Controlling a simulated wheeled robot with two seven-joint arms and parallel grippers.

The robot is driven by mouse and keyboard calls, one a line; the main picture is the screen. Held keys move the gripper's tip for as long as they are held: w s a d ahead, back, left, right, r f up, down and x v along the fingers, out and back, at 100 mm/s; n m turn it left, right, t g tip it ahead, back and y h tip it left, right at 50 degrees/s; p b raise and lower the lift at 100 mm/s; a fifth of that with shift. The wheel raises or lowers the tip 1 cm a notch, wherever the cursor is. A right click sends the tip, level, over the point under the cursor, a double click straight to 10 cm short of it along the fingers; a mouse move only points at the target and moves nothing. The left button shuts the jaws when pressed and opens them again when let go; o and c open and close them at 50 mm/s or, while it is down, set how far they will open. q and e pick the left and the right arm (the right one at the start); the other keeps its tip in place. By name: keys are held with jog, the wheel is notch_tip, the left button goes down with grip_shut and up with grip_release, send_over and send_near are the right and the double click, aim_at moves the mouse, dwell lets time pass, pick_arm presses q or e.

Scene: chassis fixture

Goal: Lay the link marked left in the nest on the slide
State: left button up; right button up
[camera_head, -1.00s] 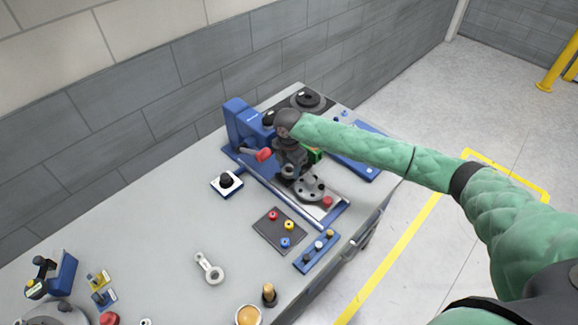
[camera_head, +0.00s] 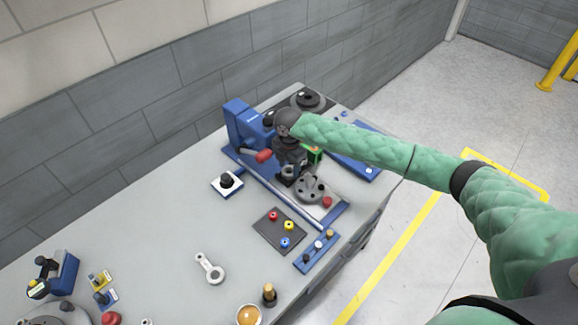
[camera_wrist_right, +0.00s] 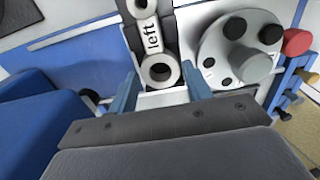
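In the right wrist view, the pale link (camera_wrist_right: 151,38) with "left" written on it lies lengthwise between dark grey blocks that look like the nest (camera_wrist_right: 133,38) on the slide. Its near ring sits between the two blue fingers of my right gripper (camera_wrist_right: 160,72). The fingers stand apart with a gap on each side of the ring, so the gripper looks open. In the head view, my right gripper (camera_head: 287,178) is over the blue fixture (camera_head: 245,127) beside the round grey disc (camera_head: 311,188) and hides the link there. My left gripper is not in view.
Beside the nest is a disc with several pegs and holes (camera_wrist_right: 240,50), with a red knob (camera_wrist_right: 297,42) past it. Another pale link (camera_head: 209,268) lies on the open table. A dark button plate (camera_head: 279,231) and a blue peg block (camera_head: 317,251) stand in front of the fixture.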

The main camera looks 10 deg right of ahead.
jog(key=shift+r, duration=1.05)
jog(key=shift+o, duration=0.2)
jog(key=o, duration=0.5)
jog(key=shift+r, duration=0.1)
jog(key=shift+r, duration=2.15)
